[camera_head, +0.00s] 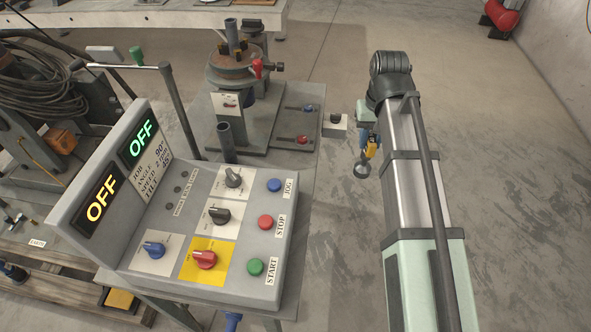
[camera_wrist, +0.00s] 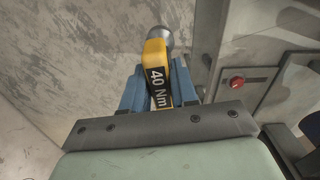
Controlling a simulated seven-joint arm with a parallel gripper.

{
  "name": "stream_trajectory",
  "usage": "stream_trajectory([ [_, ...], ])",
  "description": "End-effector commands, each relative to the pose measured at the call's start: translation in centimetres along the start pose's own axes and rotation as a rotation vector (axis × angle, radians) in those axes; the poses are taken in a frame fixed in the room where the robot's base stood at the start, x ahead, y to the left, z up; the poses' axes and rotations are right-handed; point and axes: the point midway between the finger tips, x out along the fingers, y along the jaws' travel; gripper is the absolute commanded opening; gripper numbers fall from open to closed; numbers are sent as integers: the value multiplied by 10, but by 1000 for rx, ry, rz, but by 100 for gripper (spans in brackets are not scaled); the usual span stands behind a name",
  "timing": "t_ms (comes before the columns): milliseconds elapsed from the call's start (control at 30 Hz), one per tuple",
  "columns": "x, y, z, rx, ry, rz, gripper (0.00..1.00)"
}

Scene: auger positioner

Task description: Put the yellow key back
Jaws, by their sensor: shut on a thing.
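The yellow key (camera_head: 372,150) is in my gripper (camera_head: 366,141), held in the air to the right of the control console. The key has a rounded grey end (camera_head: 361,171) that points down. In the wrist view the yellow key (camera_wrist: 157,56) carries a black "40 Nm" label and lies between the two blue fingers of my gripper (camera_wrist: 158,84). The fingers are shut on it, and its near end is partly hidden by the gripper's grey plate.
The grey console (camera_head: 190,215) has two displays reading OFF, coloured knobs and buttons. Behind it stands the positioner turntable (camera_head: 236,68) with a red-handled clamp. A small grey box (camera_head: 334,126) is left of my gripper. Bare concrete floor (camera_head: 500,150) lies right of my arm.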

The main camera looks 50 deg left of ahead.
Motion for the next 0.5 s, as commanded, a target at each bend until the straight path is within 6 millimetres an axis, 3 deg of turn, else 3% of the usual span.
stream_trajectory([
  [33,-5,-18,-5,-27,1,0,0],
  [300,-25,-101,-15,-135,1,0,0],
  [500,-40,-151,-18,-184,1,0,0],
])
